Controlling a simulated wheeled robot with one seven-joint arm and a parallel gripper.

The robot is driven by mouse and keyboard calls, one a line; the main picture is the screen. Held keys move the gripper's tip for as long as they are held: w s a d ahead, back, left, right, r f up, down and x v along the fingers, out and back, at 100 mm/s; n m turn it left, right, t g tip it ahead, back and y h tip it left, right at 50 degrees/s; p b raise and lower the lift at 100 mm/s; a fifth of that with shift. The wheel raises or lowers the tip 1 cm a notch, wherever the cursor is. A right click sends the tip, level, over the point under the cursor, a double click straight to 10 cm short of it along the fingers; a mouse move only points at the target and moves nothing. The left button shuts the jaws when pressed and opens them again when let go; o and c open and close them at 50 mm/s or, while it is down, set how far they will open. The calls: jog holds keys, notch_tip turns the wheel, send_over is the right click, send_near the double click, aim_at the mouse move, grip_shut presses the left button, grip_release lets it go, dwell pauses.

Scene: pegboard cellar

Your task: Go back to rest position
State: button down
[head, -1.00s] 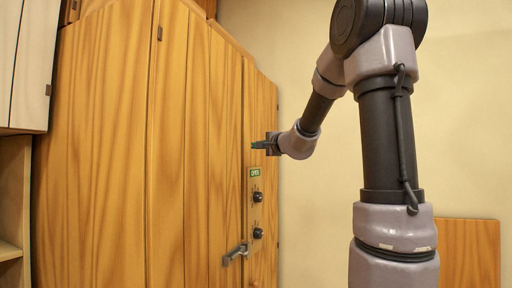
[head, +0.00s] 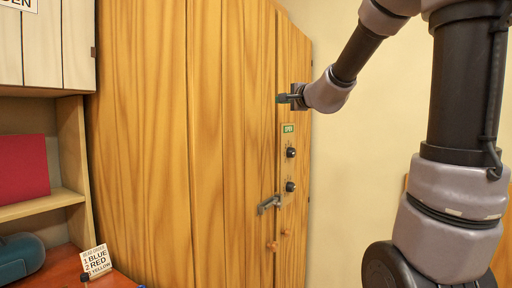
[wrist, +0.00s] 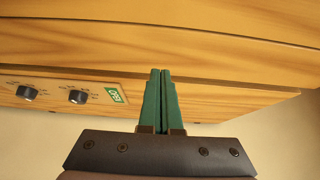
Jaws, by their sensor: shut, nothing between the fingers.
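My gripper (head: 284,98) is in front of the wooden cabinet (head: 150,150), near the upper part of its right-hand panel. In the wrist view my gripper (wrist: 161,72) shows two green fingers pressed together with nothing between them. The fingertips point at the wood; I cannot tell whether they touch it. The label also shows in the wrist view (wrist: 114,96), reading OPEN.
At the left are a shelf (head: 40,208) with a red panel (head: 22,168), and a reddish surface (head: 60,272) bearing a teal object (head: 20,256) and a card (head: 96,260) listing blue, red and yellow. A plain wall (head: 350,180) is at the right.

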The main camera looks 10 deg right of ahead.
jog(key=s+a+f+n+g+y, duration=0.2)
jog(key=s+a+n+g, duration=0.15)
jog(key=s, duration=0.45)
jog(key=s+a+f+n+g+y, duration=0.2)
jog(key=s+a+f+n+g, duration=0.1)
jog(key=s+a+n, duration=0.3)
jog(key=s+d+f+g+h, duration=0.1)
jog(key=s+d+f+h, duration=0.2)
jog(key=s+d+f, duration=0.2)
jog(key=s+d+f+g+h, duration=0.2)
jog(key=s+d+f+h, duration=0.2)
jog(key=s, duration=0.5)
jog(key=shift+s+d+f+n, duration=0.3)
jog(key=shift+d+f+n, duration=0.15)
jog(key=shift+d, duration=0.8)
jog(key=shift+g, duration=0.25)
